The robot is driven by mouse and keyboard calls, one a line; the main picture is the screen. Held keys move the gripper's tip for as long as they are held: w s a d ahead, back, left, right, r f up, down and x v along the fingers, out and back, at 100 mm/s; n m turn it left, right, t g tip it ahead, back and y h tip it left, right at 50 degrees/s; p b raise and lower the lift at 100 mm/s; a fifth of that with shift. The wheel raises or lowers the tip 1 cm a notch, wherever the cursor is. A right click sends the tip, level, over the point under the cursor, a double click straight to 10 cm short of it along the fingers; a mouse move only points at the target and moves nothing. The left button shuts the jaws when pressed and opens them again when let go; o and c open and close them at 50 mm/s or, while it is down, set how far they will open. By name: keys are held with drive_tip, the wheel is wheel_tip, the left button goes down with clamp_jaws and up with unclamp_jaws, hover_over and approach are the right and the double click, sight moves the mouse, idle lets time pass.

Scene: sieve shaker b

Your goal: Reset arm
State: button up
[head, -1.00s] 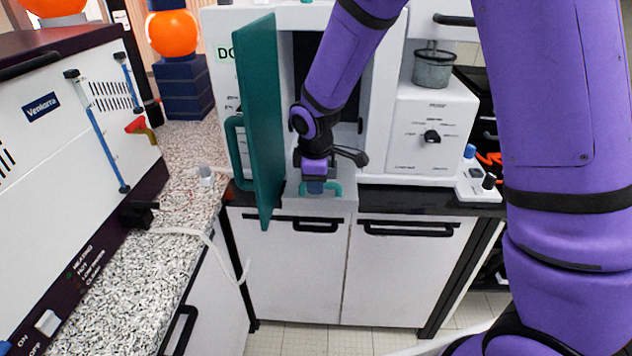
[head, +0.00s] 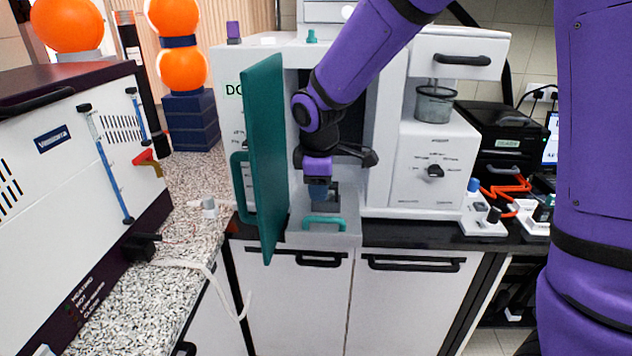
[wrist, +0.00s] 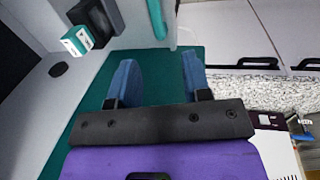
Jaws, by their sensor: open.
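My gripper (head: 318,192) hangs in front of the open white cabinet, just right of its swung-open teal door (head: 265,155). It is above a grey drawer or tray with a teal handle (head: 324,222). In the wrist view, my gripper's two blue fingers (wrist: 158,78) stand apart with nothing between them. The teal door (wrist: 60,150) lies behind the fingers there, and a teal and white block (wrist: 76,40) shows at the upper left beside a dark square piece.
A speckled counter (head: 185,260) with a white machine (head: 60,170) is at the left. A white unit with a knob (head: 436,171) and a metal cup (head: 434,104) stands at the right. White cupboards with black handles (head: 414,263) are below.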

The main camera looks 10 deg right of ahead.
drive_tip(key=s+d+r+m+t, duration=0.1)
drive_tip(key=s+d+r+m, duration=0.4)
drive_tip(key=r, duration=0.3)
drive_tip(key=s+d+r+m, duration=0.2)
drive_tip(key=s+d+m, duration=0.1)
drive_tip(key=s, duration=0.4)
drive_tip(key=s+d+r+m+t, duration=0.1)
drive_tip(key=s+d+r+m, duration=0.2)
drive_tip(key=s, duration=0.4)
drive_tip(key=s+d+r+m+t, duration=0.1)
drive_tip(key=s+d+r+m, duration=0.2)
drive_tip(key=s, duration=0.4)
drive_tip(key=shift+d+y, duration=0.4)
drive_tip(key=shift+d, duration=0.4)
drive_tip(key=shift+r, duration=0.1)
